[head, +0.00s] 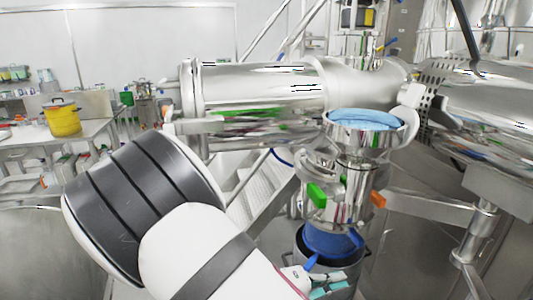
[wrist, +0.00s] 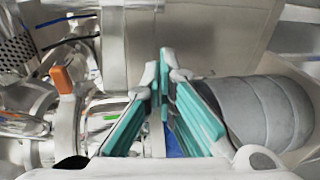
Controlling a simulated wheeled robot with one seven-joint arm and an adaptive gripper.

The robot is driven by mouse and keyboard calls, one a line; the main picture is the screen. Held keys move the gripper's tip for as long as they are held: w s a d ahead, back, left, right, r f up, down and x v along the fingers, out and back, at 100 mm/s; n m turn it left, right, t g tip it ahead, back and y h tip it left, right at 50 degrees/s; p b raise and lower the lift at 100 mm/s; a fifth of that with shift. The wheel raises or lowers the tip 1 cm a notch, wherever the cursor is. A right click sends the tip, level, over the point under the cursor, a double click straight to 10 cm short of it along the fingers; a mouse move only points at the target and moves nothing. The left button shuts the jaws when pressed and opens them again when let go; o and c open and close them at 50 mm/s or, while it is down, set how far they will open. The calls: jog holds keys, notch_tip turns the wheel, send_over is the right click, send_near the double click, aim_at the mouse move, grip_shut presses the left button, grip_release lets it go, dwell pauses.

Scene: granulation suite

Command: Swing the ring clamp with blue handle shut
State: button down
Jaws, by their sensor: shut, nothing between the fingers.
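A small blue piece, which looks like the blue handle (head: 311,262), shows low in the head view, just above my gripper (head: 326,286). The ring clamp it belongs to is hard to make out, and I cannot tell how far it stands open. In the wrist view my gripper (wrist: 163,75) has its teal-padded fingers together at the tips with nothing between them. A patch of blue (wrist: 172,143) shows behind the fingers there; I cannot tell whether it is the handle or the blue liner. Whether my fingers touch the handle is hidden.
A steel column carries a green handle (head: 316,194) and an orange handle (head: 378,200). A blue-topped funnel (head: 365,119) sits above, and a blue-lined bin (head: 330,240) below. A large steel cylinder (head: 260,95) spans behind. A yellow pot (head: 62,119) stands on a table at left.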

jog(key=s+d+r+m+y, duration=0.1)
jog(key=s+r+m+y, duration=0.1)
jog(key=s+r+y, duration=0.5)
jog(key=s+d+r+m+y, duration=0.1)
jog(key=s+r+y, duration=0.7)
jog(key=r, duration=0.8)
jog(key=shift+s+d+r+m+t, duration=0.3)
jog(key=shift+s+m, duration=0.1)
jog(key=shift+s, duration=0.65)
